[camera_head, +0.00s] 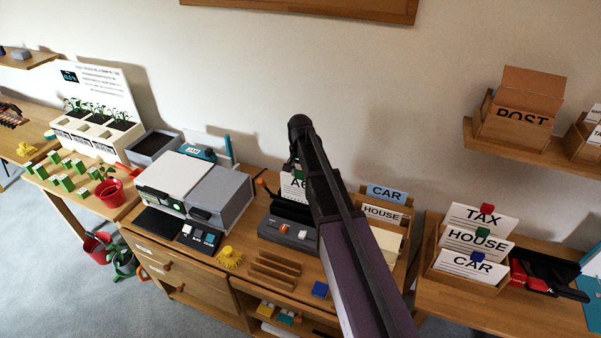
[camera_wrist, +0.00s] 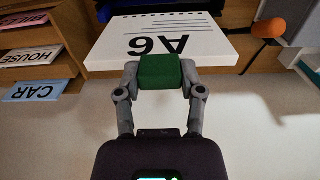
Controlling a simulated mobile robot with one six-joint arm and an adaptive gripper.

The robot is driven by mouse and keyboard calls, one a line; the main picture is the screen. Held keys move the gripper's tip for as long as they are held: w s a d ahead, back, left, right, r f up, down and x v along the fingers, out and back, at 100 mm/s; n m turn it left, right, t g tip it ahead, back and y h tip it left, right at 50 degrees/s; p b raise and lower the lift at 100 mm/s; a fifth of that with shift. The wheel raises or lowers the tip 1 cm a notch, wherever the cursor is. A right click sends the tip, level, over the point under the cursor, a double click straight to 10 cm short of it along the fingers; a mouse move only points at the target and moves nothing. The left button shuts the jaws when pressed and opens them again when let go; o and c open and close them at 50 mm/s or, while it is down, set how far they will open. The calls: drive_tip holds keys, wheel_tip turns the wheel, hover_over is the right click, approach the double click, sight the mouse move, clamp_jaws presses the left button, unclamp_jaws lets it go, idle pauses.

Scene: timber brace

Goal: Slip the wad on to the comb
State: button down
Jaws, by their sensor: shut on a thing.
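The wad (camera_head: 293,188) is a white sheet stack marked A6, standing above the dark punching or binding machine (camera_head: 274,230). It also shows large in the wrist view (camera_wrist: 115,52), with a green block (camera_wrist: 160,72) at its near edge. My gripper (camera_wrist: 160,78) is shut on that green block, one finger on each side. In the head view my arm hides most of the gripper and the wad's right part. I cannot make out the comb itself, nor whether the wad touches the machine.
An orange-tipped lever (camera_wrist: 268,28) is close to the wad's right edge in the wrist view. Card holders marked CAR and HOUSE (camera_head: 381,213) stand right of my arm. A grey-white printer-like machine (camera_head: 185,185) stands left. Wooden slats (camera_head: 273,270) and a yellow item (camera_head: 229,258) lie in front.

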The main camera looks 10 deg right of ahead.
drive_tip(key=b, duration=0.4)
hover_over(300, 201)
drive_tip(key=shift+w+d+f, duration=0.1)
drive_tip(key=shift+w+f, duration=0.05)
drive_tip(key=shift+f, duration=1)
drive_tip(key=shift+w+f, duration=0.15)
drive_tip(key=shift+f, duration=0.95)
drive_tip(key=shift+f+b, duration=0.25)
drive_tip(key=shift+b, duration=0.1)
drive_tip(key=shift+f+b, duration=2.45)
drive_tip(key=shift+b, duration=0.05)
drive_tip(key=shift+f, duration=0.1)
drive_tip(key=shift+c, duration=0.6)
unclamp_jaws()
drive_tip(key=shift+o, duration=0.6)
drive_tip(key=shift+r, duration=0.2)
